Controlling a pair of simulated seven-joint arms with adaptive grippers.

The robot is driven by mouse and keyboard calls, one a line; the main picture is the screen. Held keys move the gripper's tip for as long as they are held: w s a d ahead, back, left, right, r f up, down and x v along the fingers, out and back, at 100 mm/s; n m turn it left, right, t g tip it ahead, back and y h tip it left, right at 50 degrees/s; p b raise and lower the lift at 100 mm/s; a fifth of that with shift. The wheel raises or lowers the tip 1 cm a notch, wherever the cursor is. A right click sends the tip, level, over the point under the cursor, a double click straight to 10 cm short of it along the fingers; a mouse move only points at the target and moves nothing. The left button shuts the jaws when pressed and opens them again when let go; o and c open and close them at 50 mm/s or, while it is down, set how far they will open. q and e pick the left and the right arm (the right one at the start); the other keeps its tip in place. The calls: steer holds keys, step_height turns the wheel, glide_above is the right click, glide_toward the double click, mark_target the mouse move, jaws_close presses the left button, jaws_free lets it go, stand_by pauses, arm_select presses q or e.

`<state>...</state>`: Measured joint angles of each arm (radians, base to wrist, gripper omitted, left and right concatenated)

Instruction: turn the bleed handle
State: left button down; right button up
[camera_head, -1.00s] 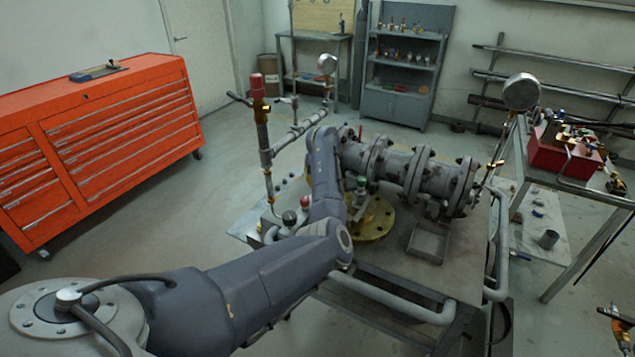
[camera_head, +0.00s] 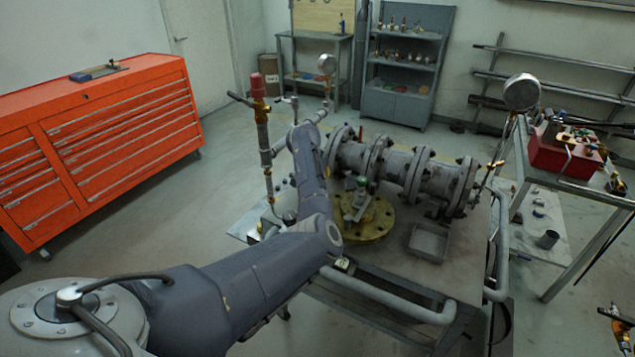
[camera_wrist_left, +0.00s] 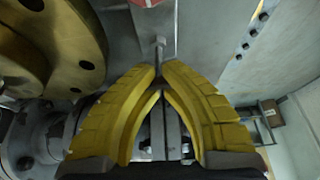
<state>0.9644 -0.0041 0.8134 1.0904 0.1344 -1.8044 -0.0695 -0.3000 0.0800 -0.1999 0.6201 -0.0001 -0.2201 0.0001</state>
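In the left wrist view the yellow fingers of my left gripper (camera_wrist_left: 160,75) lean together at their tips. A slim grey metal bar with a short crosspiece at its end, which looks like the bleed handle (camera_wrist_left: 158,45), sticks out from between the tips. The fingers appear closed on it; the contact itself is partly hidden. In the head view my left arm reaches over the bench toward the upright pipe with a red cap (camera_head: 257,86). The gripper and the handle are hidden there behind my arm. My right gripper is in neither view.
The flanged valve body (camera_head: 405,166) lies right of my arm. A yellow round flange (camera_head: 375,222) and a small grey tray (camera_head: 429,242) are on the bench. In the left wrist view a large brass-coloured disc (camera_wrist_left: 60,45) is close on the left.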

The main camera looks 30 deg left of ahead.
arm_select(q)
steer(key=shift+w+a+r, duration=0.1)
steer(key=shift+w+r, duration=0.05)
steer(key=shift+r, duration=0.2)
steer(key=c, duration=1.5)
jaws_free()
steer(key=shift+c, duration=0.2)
steer(key=shift+o, duration=0.3)
steer(key=shift+r, duration=0.8)
steer(key=o, duration=0.6)
steer(key=v, duration=0.3)
steer(key=s+v, duration=0.1)
steer(key=v, duration=0.2)
steer(key=shift+s+f, duration=0.1)
steer(key=shift+f, duration=0.05)
steer(key=shift+o, duration=0.2)
steer(key=v, duration=0.3)
steer(key=shift+s+r, duration=0.15)
steer(key=shift+r, duration=0.25)
steer(key=shift+r, duration=0.1)
